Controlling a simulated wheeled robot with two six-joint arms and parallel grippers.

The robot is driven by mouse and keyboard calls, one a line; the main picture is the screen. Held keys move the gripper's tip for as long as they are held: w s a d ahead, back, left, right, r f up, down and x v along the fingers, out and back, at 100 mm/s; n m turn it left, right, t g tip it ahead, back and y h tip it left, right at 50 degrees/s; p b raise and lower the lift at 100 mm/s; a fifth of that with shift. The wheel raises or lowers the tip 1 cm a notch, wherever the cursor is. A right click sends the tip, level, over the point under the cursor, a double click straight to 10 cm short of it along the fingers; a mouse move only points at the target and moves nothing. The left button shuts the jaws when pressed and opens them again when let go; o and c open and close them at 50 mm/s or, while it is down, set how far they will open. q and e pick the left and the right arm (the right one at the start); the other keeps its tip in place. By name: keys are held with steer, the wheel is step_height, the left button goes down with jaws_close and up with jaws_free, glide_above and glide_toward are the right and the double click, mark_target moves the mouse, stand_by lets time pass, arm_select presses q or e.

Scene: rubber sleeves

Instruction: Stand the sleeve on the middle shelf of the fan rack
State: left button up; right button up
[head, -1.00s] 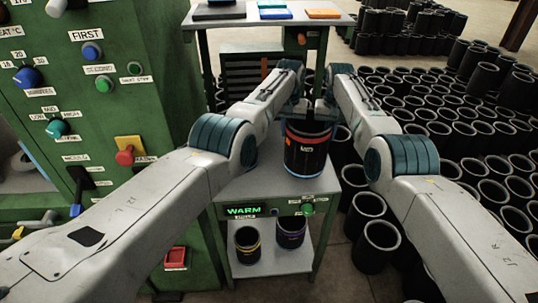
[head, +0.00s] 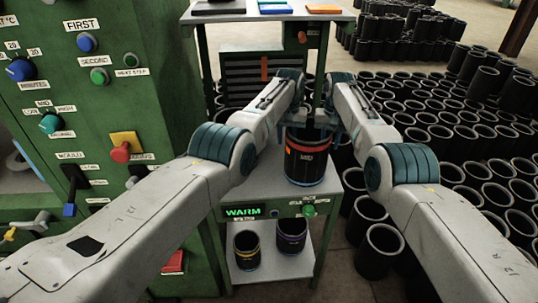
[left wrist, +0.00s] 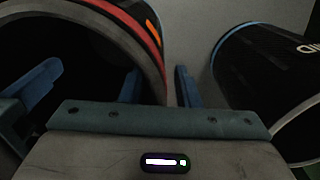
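A black sleeve (head: 306,165) with orange and red bands stands upright at the table's right side. Its banded rim also shows in the left wrist view (left wrist: 142,28). My left gripper (left wrist: 158,88) has its fingers apart, one inside the sleeve and one outside, with the wall between them and gaps beside it. My right gripper (head: 338,125) is at the sleeve's right rim; its fingers are too hidden to judge. A green frame with a top shelf (head: 225,18) stands behind; I cannot tell which shelf is the fan rack's middle one.
Two smaller sleeves (head: 247,250) (head: 291,235) stand on the shelf under the table marked WARM. A green control panel (head: 150,90) is left. Many black sleeves (head: 470,145) crowd the floor at right.

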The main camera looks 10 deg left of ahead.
arm_select(q)
step_height(320, 180, up, 12)
steer(key=shift+f, duration=0.2)
steer(key=shift+r, duration=0.2)
arm_select(e)
steer(key=shift+w+r, duration=0.1)
steer(key=shift+r, duration=0.4)
step_height(320, 180, up, 11)
stand_by(0.5)
